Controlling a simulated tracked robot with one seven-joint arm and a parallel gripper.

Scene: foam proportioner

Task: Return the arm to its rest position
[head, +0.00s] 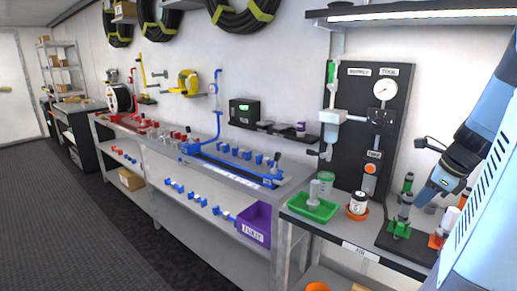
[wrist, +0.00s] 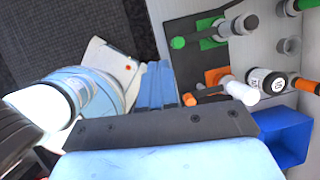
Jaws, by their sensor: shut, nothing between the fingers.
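My arm comes in from the right edge of the head view and reaches down over the right end of the near bench (head: 300,217). My gripper (head: 424,195) is shut and empty, with its blue fingers close to the green-based grey fitting (head: 400,226) in that view; I cannot tell the exact gap. In the wrist view the shut blue fingers (wrist: 155,84) point up the picture, over dark floor, with nothing held. The green-based fitting (wrist: 210,38) lies apart from them, to the right.
An orange fitting (wrist: 215,80), a labelled bottle (wrist: 262,80) and a blue bin (wrist: 286,138) are right of the fingers. A green tray (head: 312,208) and a dark gauge panel (head: 372,130) stand on the bench's left and back. Open floor (head: 70,210) lies left.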

